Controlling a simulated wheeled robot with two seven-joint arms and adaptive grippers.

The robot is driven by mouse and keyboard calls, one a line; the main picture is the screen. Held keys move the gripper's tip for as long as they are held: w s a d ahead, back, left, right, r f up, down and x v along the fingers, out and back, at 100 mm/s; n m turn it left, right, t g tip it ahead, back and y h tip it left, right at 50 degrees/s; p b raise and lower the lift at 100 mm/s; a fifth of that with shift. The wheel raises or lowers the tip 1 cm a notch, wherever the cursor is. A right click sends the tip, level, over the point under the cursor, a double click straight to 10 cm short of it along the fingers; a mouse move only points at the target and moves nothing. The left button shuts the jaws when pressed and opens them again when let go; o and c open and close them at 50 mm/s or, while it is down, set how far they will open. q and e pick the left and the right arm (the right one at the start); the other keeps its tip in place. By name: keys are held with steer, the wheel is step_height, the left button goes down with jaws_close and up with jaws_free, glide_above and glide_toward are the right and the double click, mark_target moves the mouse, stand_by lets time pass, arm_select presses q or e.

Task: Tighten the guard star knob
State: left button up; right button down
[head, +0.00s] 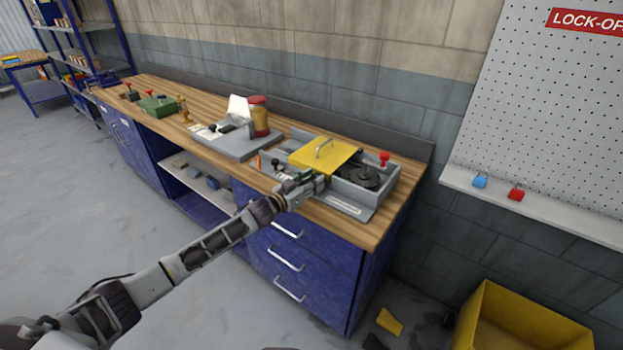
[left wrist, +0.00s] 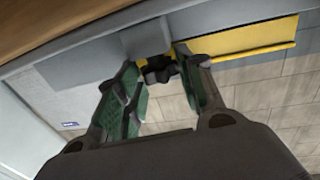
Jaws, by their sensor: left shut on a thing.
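The black star knob (left wrist: 158,72) shows in the left wrist view, on the grey front of the machine below the yellow guard (left wrist: 245,38). My left gripper (left wrist: 157,82) has its green-padded fingers on either side of the knob and is shut on it. My left gripper (head: 320,181) is at the housing's front side there and largely hides the knob. My right gripper is not in view.
A black round part (head: 360,175) and a red knob (head: 384,157) are at the housing's right. A grey-based machine (head: 238,145) with a red-and-yellow jar stands left on the wooden bench (head: 395,215). A yellow bin (head: 515,320) stands on the floor at right.

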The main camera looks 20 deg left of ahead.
arm_select(q)
steer(key=shift+d+r+m+g+h+p, duration=0.15)
steer(key=shift+m+g+h+p, duration=0.3)
steer(key=shift+h, duration=0.25)
steer(key=shift+m+h, duration=0.25)
steer(key=shift+h, duration=0.05)
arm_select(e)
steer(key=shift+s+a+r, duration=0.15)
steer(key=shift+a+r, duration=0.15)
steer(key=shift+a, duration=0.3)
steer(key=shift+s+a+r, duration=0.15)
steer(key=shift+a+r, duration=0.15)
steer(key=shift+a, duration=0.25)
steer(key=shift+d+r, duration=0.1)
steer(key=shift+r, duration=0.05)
arm_select(q)
steer(key=shift+m+g+h+p, duration=0.3)
steer(key=shift+m+g+h, duration=0.1)
steer(key=shift+g+h, duration=0.2)
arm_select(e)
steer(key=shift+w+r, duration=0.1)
arm_select(q)
steer(key=o, duration=1)
steer(key=shift+w+a, duration=0.1)
steer(key=shift+a, duration=0.15)
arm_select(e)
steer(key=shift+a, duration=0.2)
